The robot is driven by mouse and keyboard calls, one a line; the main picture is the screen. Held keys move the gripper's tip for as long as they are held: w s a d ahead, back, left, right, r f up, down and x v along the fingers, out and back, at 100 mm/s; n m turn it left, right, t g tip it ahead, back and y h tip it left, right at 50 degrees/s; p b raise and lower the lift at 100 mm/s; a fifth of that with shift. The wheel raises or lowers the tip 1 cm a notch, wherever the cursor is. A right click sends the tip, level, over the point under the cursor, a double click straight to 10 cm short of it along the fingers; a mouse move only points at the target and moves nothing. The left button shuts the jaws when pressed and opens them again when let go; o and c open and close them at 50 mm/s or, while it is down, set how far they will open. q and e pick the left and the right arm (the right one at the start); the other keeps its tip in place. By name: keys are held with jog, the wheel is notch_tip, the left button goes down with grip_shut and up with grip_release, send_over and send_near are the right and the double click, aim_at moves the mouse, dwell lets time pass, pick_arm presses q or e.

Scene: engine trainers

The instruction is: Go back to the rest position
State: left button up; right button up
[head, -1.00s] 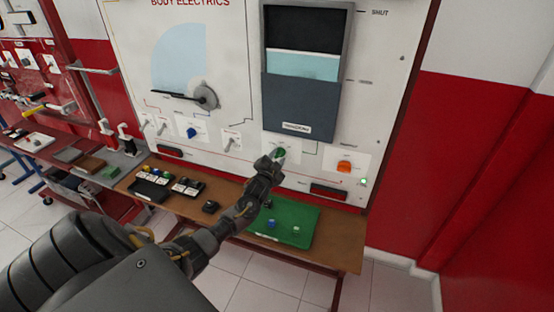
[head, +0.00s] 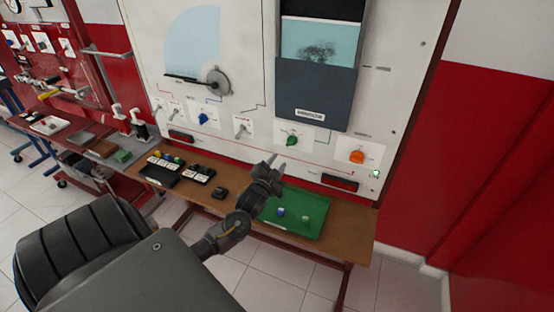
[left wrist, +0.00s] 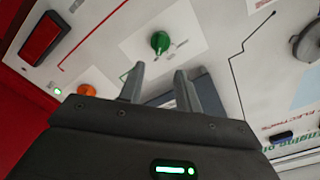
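My left gripper (head: 274,162) is in front of the lower part of the body electrics panel (head: 255,50), apart from it. In the left wrist view its two fingers (left wrist: 159,82) stand apart with nothing between them. The green knob (head: 292,141) is on the panel just beyond and right of the fingertips; it also shows in the left wrist view (left wrist: 160,42), beyond the fingers. My right gripper is in neither view.
A wooden bench (head: 345,232) runs under the panel, with a green mat (head: 313,228) and several small black boxes. An orange knob (head: 357,157) and a blue knob (head: 203,119) are on the panel. Red wall stands at right.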

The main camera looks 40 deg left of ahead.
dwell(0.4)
pick_arm(q)
jog(key=s+d+f+n+g+h, duration=0.2)
jog(key=s+d+f+g+h, duration=0.2)
jog(key=s+d+f+g, duration=0.55)
jog(key=s+d+f+n+g+h, duration=0.1)
jog(key=s+d+g, duration=0.1)
jog(key=s+d, duration=0.75)
jog(key=s+d+f+g+h, duration=0.15)
jog(key=s+d, duration=0.35)
jog(key=s, duration=0.9)
notch_tip(320, 180, down, 29)
jog(key=s+g+b, duration=0.2)
jog(key=s+a+f+g+b, duration=0.1)
jog(key=s+a+f, duration=0.2)
jog(key=s+f, duration=1.1)
jog(key=shift+s+f+y, duration=0.35)
jog(key=shift+s, duration=0.35)
